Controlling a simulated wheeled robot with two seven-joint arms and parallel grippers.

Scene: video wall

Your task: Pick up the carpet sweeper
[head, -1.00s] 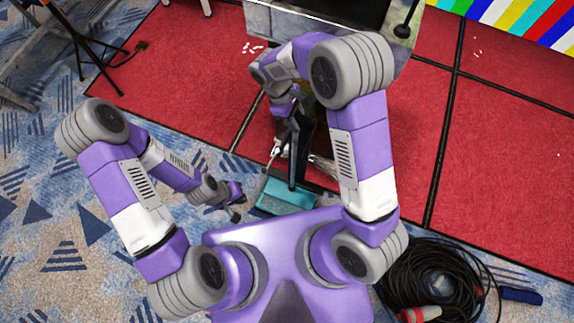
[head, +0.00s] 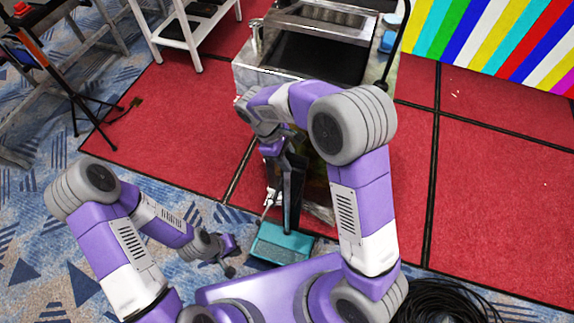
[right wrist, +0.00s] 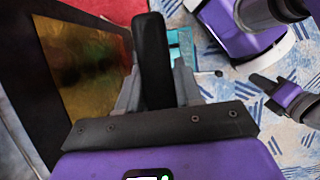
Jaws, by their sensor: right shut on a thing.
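The carpet sweeper has a teal head (head: 285,245) on the floor in front of my base and a long dark handle (head: 291,195) rising from it. My right gripper (head: 284,147) is shut on the upper handle, partly hidden by my own arm. In the right wrist view the black handle (right wrist: 152,60) stands between both fingers, and part of the teal head (right wrist: 181,45) shows beyond it. My left gripper (head: 232,257) is low, just left of the sweeper head and apart from it. Its fingers look spread and empty; it also shows in the right wrist view (right wrist: 268,92).
A box-like unit with a dark top (head: 310,60) stands just beyond the sweeper. A white-legged stand (head: 193,45) and a black tripod (head: 72,95) are at the left. A black cable coil (head: 445,302) lies at lower right. The red carpet (head: 490,190) at right is largely clear.

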